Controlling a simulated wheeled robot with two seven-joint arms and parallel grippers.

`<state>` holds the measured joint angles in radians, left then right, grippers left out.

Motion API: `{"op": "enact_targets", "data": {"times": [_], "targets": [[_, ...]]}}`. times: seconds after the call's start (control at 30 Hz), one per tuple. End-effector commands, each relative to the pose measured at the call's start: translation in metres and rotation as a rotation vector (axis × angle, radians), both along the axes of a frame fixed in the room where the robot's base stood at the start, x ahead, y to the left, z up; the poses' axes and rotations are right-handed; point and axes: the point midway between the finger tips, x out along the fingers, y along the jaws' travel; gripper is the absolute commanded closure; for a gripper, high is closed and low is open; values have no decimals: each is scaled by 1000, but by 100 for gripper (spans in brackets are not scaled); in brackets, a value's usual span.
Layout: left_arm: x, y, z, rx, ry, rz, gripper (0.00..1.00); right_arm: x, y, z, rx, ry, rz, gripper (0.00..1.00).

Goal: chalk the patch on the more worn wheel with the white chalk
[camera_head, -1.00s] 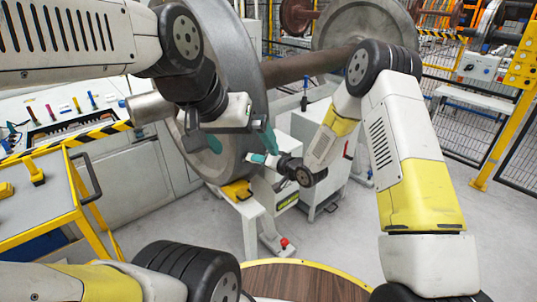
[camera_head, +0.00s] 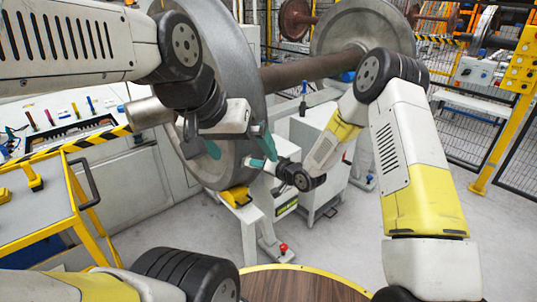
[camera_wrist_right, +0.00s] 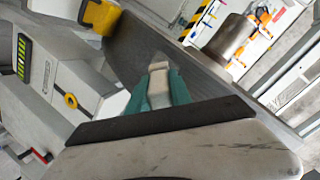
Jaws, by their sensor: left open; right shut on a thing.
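The near wheel (camera_head: 225,172) of the wheelset stands upright at the centre of the head view. Its grey surface also shows in the right wrist view (camera_wrist_right: 205,80). My right gripper (camera_head: 256,163) is at the lower right of this wheel. In the wrist view its teal fingers are shut on the white chalk (camera_wrist_right: 158,82), whose tip points at the wheel; I cannot tell whether it touches. My left gripper (camera_head: 240,147) is open in front of the wheel, its teal fingers apart and empty. The far wheel (camera_head: 335,28) is at the axle's other end. I cannot make out the patch.
The brown axle (camera_head: 310,70) joins the wheels. A yellow chock (camera_head: 235,196) sits on a stand under the near wheel. A grey cabinet (camera_head: 318,135) stands right of it. A yellow cart (camera_head: 35,215) and a bench with coloured sticks (camera_head: 70,128) are at left.

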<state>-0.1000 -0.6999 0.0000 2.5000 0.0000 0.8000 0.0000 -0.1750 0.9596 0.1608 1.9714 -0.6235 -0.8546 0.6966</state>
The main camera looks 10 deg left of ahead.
Motion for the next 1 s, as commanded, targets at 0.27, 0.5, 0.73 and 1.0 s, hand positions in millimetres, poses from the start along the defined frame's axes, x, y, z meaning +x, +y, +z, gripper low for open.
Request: {"op": "enact_targets", "data": {"times": [0.27,0.5,0.73,1.0], "targets": [[0,0,0,0,0,0,0,2,3,-10,2,-2,0,100],[0,0,0,0,0,0,0,5,6,-31,2,0,0,100],[0,0,0,0,0,0,0,4,9,-37,2,-2,0,100],[0,0,0,0,0,0,0,2,9,-27,3,-5,0,100]]}}
